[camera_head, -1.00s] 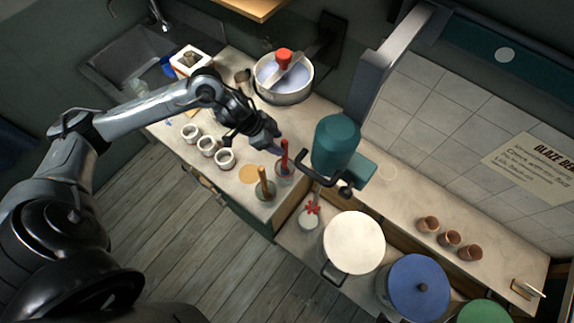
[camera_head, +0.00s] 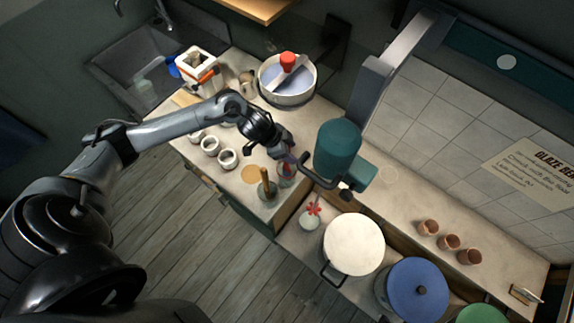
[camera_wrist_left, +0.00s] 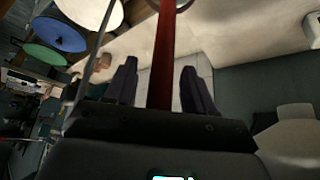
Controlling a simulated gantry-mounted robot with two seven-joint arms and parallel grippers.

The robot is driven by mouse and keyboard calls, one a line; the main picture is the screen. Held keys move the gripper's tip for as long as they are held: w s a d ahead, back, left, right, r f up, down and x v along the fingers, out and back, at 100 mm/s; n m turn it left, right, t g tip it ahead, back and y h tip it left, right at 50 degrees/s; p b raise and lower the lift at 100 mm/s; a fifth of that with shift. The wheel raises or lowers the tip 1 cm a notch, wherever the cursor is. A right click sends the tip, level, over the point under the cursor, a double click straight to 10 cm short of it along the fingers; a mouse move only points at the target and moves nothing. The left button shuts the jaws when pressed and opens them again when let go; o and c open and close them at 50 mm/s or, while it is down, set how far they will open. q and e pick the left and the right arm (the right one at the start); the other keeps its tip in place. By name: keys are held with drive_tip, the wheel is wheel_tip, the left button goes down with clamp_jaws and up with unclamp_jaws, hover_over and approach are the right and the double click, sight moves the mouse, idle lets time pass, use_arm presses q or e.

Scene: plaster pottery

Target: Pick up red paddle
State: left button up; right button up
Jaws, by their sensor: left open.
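The red paddle (camera_head: 286,168) stands in a small container on the counter, mostly covered by my left gripper in the head view. In the left wrist view its long red shaft (camera_wrist_left: 163,60) runs between the two dark fingers. My left gripper (camera_head: 289,158) is open around the shaft. Its fingers (camera_wrist_left: 159,85) show a gap on each side of it in the wrist view. My right gripper is not in view.
An orange-handled tool (camera_head: 265,183) stands in a container close beside. A green mixer-like machine (camera_head: 338,150) is just right of my gripper. Several white cups (camera_head: 228,158) line the counter's left side. A white bucket (camera_head: 287,88) stands behind.

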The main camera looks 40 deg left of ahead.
use_arm(q)
clamp_jaws()
